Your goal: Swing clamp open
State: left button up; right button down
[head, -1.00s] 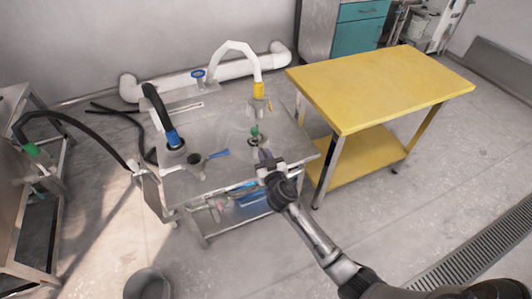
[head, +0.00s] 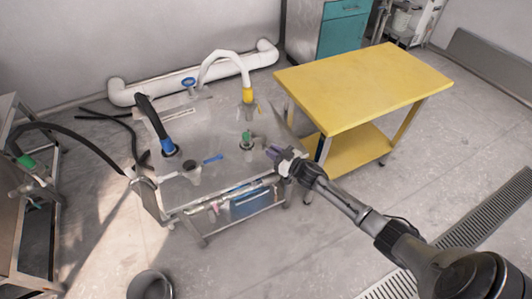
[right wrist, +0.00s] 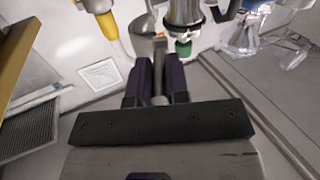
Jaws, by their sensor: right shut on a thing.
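My right gripper (head: 274,152) is at the right edge of the steel table. In the right wrist view, its two dark purple fingers (right wrist: 156,80) are closed on a thin metal lever (right wrist: 159,72), which I take to be the clamp. The lever runs up toward a grey metal piece (right wrist: 139,24). Beside it, a metal cylinder (right wrist: 183,12) with a green knob (right wrist: 184,49) is apart from the fingers. The green-topped fitting (head: 247,138) stands left of the gripper in the head view. Where the lever is fixed is unclear. My left gripper is not in view.
The steel table (head: 215,125) carries a blue-collared black hose (head: 167,145), a yellow-collared white pipe (head: 248,95), a dark cup (head: 192,168) and a blue handle (head: 213,158). A yellow table (head: 365,85) stands close on the right. Open floor lies in front.

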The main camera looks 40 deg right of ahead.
aim_at(267, 143)
jog(key=d+n+y, duration=0.1)
jog(key=d+y, duration=0.1)
jog(key=shift+n+g+y, duration=0.3)
jog(key=shift+w+d+f+n+y+b, duration=0.15)
jog(key=shift+d+n+y+b, duration=0.25)
jog(key=shift+d+y+b, duration=0.2)
jog(key=shift+w+d+n+g+y+b, duration=0.3)
jog(key=shift+d+n+g+y+b, duration=0.3)
jog(key=shift+d+n+y+b, duration=0.4)
jog(key=shift+d+y+b, duration=0.1)
jog(key=shift+y+b, duration=0.25)
jog(key=shift+y, duration=0.25)
jog(key=shift+w+g, duration=0.1)
jog(key=shift+g, duration=0.2)
jog(key=c, duration=1.1)
grip_release()
